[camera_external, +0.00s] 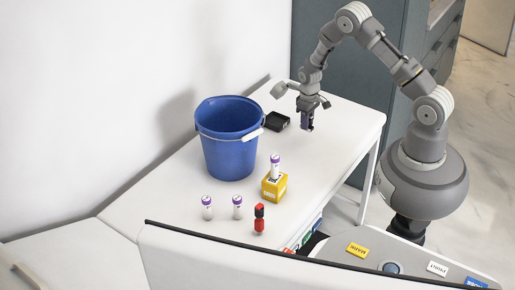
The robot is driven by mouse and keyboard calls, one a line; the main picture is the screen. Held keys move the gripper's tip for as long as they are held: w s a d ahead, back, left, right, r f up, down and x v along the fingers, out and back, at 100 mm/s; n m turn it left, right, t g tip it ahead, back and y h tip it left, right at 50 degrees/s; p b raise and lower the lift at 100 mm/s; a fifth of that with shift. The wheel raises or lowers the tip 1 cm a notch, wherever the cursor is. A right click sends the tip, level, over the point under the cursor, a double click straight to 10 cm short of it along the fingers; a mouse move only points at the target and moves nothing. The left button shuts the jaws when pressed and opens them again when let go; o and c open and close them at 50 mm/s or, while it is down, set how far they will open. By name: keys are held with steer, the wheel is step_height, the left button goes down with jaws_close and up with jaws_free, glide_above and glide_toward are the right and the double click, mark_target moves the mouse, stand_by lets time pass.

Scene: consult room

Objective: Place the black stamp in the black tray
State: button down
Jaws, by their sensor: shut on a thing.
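My gripper (308,126) hangs pointing down over the right rear part of the white table. It is shut on a small dark thing, which looks like the black stamp (307,119); the fingers hide much of it. The black tray (277,121) is small and low. It lies on the table to the left of my gripper, right of the blue bucket. The gripper and the dark thing are apart from the tray in the picture. I cannot tell exactly how high they are above the table.
A large blue bucket (228,145) stands left of the tray, with its white handle grip toward it. A yellow box (274,187) bears a white vial with a purple cap (275,166). Two similar vials and a red-and-black object (259,220) stand in front. The right side of the table is clear.

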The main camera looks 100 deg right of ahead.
steer(key=w+d+b, duration=0.1)
steer(key=w+d, duration=0.2)
steer(key=d, duration=0.1)
steer(key=w+d+f+b, duration=0.1)
steer(key=w+d+b, duration=0.1)
steer(key=w+d, duration=0.1)
steer(key=w+d+b, duration=0.1)
steer(key=w+d, duration=0.1)
steer(key=d, duration=0.2)
steer(key=shift+w+d+f, duration=0.35)
steer(key=shift+w+d, duration=0.05)
steer(key=shift+w+d+b, duration=0.3)
steer(key=shift+d, duration=0.05)
steer(key=shift+d+f, duration=0.1)
steer(key=shift+f, duration=0.15)
steer(key=shift+w+f+b, duration=0.1)
steer(key=shift+f+b, duration=0.8)
steer(key=shift+f, duration=0.5)
steer(key=shift+f, duration=0.25)
steer(key=c, duration=0.9)
jaws_free()
